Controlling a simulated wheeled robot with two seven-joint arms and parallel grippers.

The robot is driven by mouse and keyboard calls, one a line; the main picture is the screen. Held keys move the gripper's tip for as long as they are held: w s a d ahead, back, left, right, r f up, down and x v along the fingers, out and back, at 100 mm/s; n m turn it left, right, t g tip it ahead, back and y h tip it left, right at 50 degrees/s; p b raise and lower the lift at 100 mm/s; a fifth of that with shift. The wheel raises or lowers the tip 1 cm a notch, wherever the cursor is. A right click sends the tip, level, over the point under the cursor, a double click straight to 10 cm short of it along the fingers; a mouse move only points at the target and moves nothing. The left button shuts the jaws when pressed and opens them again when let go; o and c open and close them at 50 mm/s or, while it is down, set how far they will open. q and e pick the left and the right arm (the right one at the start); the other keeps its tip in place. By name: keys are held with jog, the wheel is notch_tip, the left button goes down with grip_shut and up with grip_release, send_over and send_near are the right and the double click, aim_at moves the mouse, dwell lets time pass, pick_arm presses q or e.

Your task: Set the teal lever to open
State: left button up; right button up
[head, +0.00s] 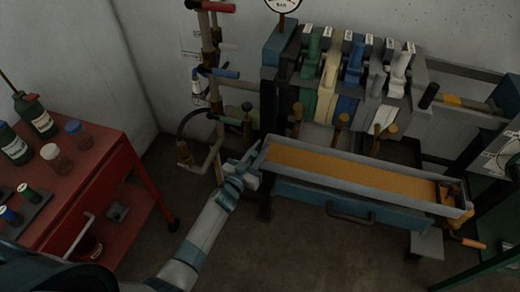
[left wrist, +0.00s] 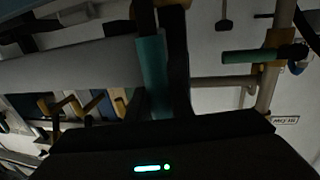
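The teal lever (left wrist: 153,75) stands as a rounded bar between the dark fingers of my left gripper in the left wrist view, with a finger close along each side. In the head view my left gripper (head: 249,163) is at the left end of the long trough, beside the pipework, and the lever there is mostly hidden by it. The left gripper looks shut on the lever. My right gripper is in neither view.
A green-handled valve lever (head: 230,120) is just above the gripper; it also shows in the left wrist view (left wrist: 247,56). A blue lever (head: 220,72) is higher up. The trough (head: 340,171) lies to the right, and a red cart (head: 95,185) with bottles stands left.

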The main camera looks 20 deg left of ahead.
pick_arm(q)
grip_shut()
jog(key=shift+s, duration=0.1)
